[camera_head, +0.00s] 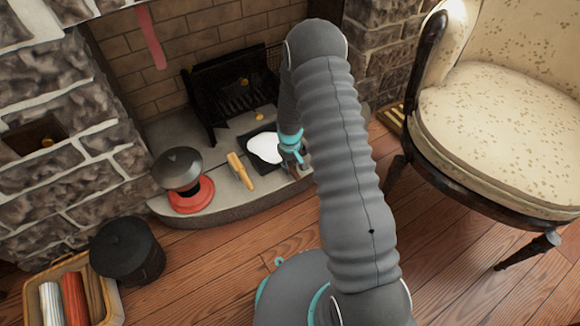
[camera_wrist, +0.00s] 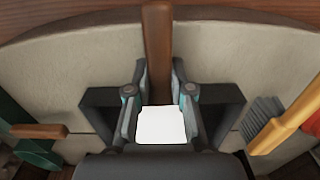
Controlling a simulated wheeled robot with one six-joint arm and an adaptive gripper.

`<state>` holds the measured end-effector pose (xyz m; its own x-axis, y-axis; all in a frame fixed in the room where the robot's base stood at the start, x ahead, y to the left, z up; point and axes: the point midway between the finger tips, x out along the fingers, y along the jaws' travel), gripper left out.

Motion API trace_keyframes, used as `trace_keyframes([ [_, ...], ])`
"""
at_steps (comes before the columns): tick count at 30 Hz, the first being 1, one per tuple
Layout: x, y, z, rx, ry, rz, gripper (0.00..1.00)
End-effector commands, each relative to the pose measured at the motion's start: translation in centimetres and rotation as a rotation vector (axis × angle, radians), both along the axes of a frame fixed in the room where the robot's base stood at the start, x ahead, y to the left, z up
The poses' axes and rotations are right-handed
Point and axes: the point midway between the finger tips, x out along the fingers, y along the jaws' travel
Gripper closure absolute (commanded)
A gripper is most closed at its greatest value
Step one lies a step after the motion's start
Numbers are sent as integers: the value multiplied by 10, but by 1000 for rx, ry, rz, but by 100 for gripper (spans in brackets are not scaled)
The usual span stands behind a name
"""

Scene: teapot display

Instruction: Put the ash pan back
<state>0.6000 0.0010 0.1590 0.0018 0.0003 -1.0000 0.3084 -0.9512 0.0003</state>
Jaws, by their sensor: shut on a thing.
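The ash pan (camera_head: 259,168) is a dark square tray with a flat white patch inside. It rests on or just above the pale hearth, in front of the black grate (camera_head: 228,98). In the wrist view the pan (camera_wrist: 98,112) shows dark walls on both sides of the white patch, and its brown handle (camera_wrist: 158,45) runs toward the top. My gripper (camera_head: 296,160) is at the handle side of the pan. In the wrist view my gripper (camera_wrist: 159,92) has its fingers either side of the handle's base, shut on it. The finger contact is partly hidden.
A green tool (camera_wrist: 35,150) shows at the wrist view's left. A black bucket (camera_head: 128,250) and armchair (camera_head: 500,120) flank the hearth.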

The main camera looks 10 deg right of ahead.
Motion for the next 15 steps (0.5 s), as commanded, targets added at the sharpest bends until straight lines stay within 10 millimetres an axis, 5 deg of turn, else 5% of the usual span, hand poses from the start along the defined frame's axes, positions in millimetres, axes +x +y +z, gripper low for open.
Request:
trace_keyframes([
  [9, 1, 0, -2, 0, -3, 0, 100],
  [10, 0, 0, -3, 0, -1, 0, 76],
  [12, 0, 0, -2, 0, -1, 0, 59],
  [15, 0, 0, -2, 0, -1, 0, 53],
])
